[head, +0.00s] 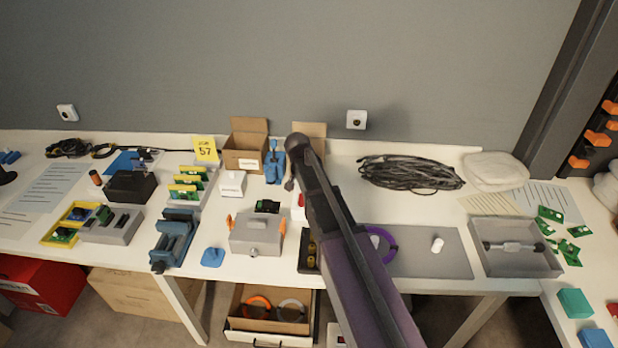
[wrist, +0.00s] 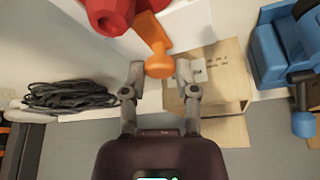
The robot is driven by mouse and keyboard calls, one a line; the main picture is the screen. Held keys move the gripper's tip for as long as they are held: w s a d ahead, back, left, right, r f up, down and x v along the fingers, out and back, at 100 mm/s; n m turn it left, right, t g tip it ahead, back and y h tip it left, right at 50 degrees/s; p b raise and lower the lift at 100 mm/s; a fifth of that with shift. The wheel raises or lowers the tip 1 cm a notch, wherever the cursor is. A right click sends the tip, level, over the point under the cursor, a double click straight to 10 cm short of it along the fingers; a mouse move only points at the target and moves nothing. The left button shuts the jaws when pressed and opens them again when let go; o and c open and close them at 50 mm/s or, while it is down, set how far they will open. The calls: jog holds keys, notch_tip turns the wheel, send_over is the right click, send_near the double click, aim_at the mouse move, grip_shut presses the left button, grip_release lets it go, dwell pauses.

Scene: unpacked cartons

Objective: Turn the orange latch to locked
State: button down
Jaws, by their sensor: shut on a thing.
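The orange latch (wrist: 158,45) shows in the wrist view as a short bar with a rounded knob at its end. It joins a red body (wrist: 108,14) at the top of that view. My gripper (wrist: 161,70) has its two fingers on either side of the knob and is shut on it. In the head view my arm covers most of this spot. Only a small part of a red and white thing (head: 299,201) shows beside the arm, and my gripper (head: 290,185) is partly hidden there. The latch itself is hidden in the head view.
Open cartons (head: 246,160) and a blue device (head: 274,165) stand behind my gripper. A grey box (head: 256,238) with orange clips is to the left. A black cable coil (head: 410,172) and a grey mat (head: 440,262) lie to the right.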

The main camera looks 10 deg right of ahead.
jog(key=shift+c, duration=1.9)
grip_release()
jog(key=shift+n, duration=0.4)
